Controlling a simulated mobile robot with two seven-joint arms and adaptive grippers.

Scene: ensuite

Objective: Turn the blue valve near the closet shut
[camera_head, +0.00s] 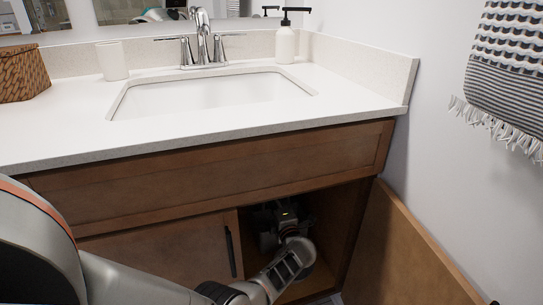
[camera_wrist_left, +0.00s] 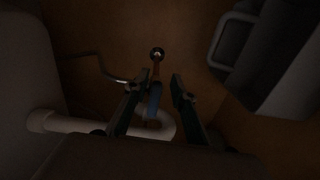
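A small blue valve handle (camera_wrist_left: 155,97) shows in the dark left wrist view, on a copper-coloured stub (camera_wrist_left: 156,70) with a round metal end. My left gripper (camera_wrist_left: 156,84) is open, with one finger on each side of the blue handle. I cannot tell whether either finger touches it. In the head view my left arm reaches from the left into the open right side of the vanity cabinet (camera_head: 350,225), and the left gripper (camera_head: 284,214) is deep in shadow there. The valve is hidden in that view. My right gripper is not in view.
A white drain pipe (camera_wrist_left: 70,123) bends close below the valve, and a thin grey line (camera_wrist_left: 95,60) runs to its left. The open cabinet door (camera_head: 405,255) stands to the right. The countertop (camera_head: 200,138) is above the arm; the left door (camera_head: 165,255) is shut.

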